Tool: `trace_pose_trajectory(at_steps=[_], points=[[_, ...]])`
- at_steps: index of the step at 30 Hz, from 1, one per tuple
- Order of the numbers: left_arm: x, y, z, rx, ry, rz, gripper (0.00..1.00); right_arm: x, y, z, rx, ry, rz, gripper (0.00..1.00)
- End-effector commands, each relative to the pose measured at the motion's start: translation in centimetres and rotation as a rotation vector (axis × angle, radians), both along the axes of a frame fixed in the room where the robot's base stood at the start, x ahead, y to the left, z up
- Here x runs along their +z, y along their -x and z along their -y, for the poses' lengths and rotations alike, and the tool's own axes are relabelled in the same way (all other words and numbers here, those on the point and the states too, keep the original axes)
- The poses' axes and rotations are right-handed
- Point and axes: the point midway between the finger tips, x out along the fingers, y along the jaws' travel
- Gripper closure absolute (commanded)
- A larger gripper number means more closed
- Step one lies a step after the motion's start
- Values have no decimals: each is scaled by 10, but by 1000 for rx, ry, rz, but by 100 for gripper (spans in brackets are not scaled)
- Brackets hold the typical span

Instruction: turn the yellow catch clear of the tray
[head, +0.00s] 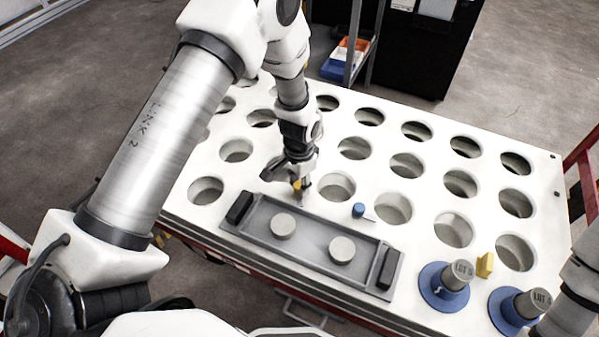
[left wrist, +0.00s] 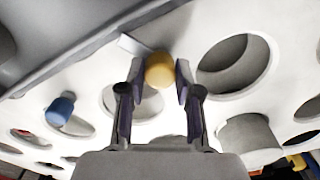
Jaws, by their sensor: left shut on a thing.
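The grey tray (head: 312,252) lies near the front edge of the white perforated table, with a black handle at each end and two pale round pucks (head: 283,225) inside. The yellow catch (head: 297,184) stands at the tray's far long side. My left gripper (head: 301,190) reaches down and is shut on its round yellow knob (left wrist: 160,71), which sits between the fingertips in the left wrist view. There a pale flat arm (left wrist: 132,45) shows beside the knob, towards the tray edge (left wrist: 75,68); whether it overlaps the tray I cannot tell. My right gripper is not in view.
A blue catch (head: 358,210) stands further right along the tray's far side, also in the left wrist view (left wrist: 61,109). Blue-flanged cylinders (head: 437,290) and a yellow block (head: 485,265) stand at the right front. Rows of open holes (head: 354,148) fill the table (head: 405,185).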

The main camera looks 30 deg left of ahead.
Motion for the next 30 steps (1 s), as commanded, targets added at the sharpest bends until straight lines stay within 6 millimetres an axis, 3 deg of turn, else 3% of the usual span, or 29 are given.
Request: trace_pose_trajectory(at_steps=[1, 12, 30], points=[[6, 2, 0, 43, 0, -5, 100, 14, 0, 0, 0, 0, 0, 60], [4, 1, 0, 394, -1, -4, 100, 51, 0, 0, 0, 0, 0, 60], [1, 1, 0, 922, -1, -3, 100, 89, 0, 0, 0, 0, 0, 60]])
